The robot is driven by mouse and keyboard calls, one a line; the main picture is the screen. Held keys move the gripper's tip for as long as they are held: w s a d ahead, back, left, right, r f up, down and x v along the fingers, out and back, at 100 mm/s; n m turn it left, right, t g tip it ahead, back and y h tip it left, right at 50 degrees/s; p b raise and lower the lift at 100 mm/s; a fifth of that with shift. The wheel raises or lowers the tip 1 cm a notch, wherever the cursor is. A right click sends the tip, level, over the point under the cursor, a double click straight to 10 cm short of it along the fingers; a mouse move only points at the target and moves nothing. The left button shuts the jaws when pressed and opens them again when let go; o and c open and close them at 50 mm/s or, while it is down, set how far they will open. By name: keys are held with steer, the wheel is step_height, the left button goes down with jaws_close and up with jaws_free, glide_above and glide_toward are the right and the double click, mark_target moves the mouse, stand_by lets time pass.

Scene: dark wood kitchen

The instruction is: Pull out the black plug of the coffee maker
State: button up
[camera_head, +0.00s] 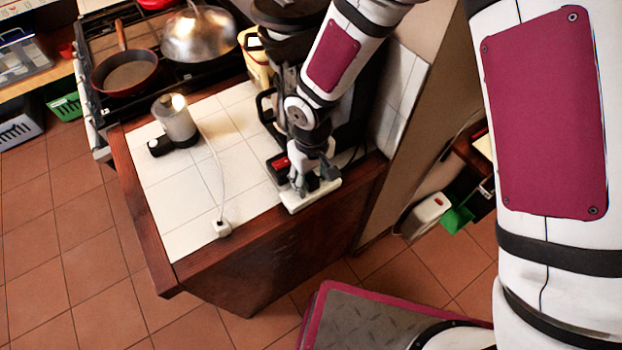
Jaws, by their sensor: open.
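My gripper (313,181) points down at the right front corner of the tiled counter, with its fingers apart, just over a white socket block (308,199). A small dark shape shows between and behind the fingers, which may be the black plug; the fingers hide most of it, and I cannot tell if they touch it. The black coffee maker (352,118) stands behind my forearm, largely covered by it. A thin dark cable (352,158) runs near its base. A red switch (281,163) shows just left of my gripper.
The stove holds a pan (126,73) and a metal lid (198,36). The tiles (190,205) between are clear. A wall (401,85) bounds the right.

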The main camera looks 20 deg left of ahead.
mark_target(311, 177)
stand_by(0.4)
jaws_close()
steer(key=shift+r, duration=0.1)
steer(key=shift+r+p, duration=1)
steer(key=shift+r, duration=1.9)
